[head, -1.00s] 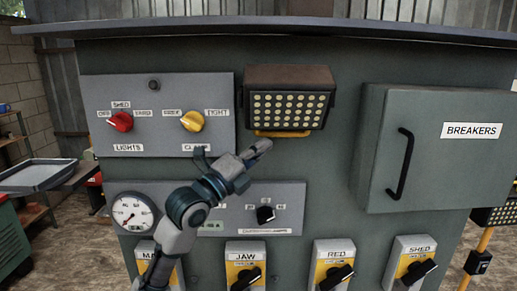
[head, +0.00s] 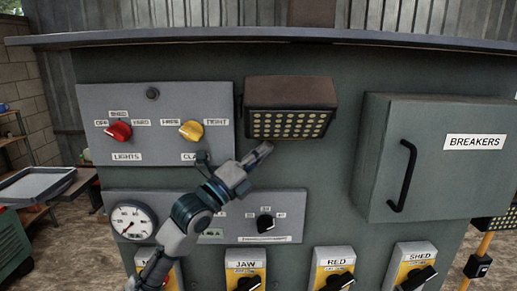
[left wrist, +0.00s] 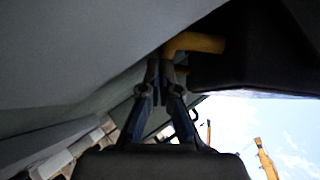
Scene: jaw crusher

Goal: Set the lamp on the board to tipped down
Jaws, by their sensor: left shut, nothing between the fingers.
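The lamp (head: 290,122) is a dark box with rows of pale bulbs, mounted on the grey-green board (head: 330,200). Its top shows broadly and its bulb face looks foreshortened, facing downward. My left gripper (head: 265,148) is shut and empty, just below the lamp's lower left edge. In the left wrist view the shut fingertips (left wrist: 164,75) are close to the lamp's yellow handle (left wrist: 195,43), beside the dark lamp body (left wrist: 250,65). I cannot tell whether they touch the handle. The handle is hidden in the head view. My right gripper is out of view.
A panel with a red knob (head: 118,131) and a yellow knob (head: 191,130) is left of the lamp. A gauge (head: 132,222) and a small black knob (head: 265,223) are below. The breaker box (head: 430,160) juts out at the right. Several switches line the bottom.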

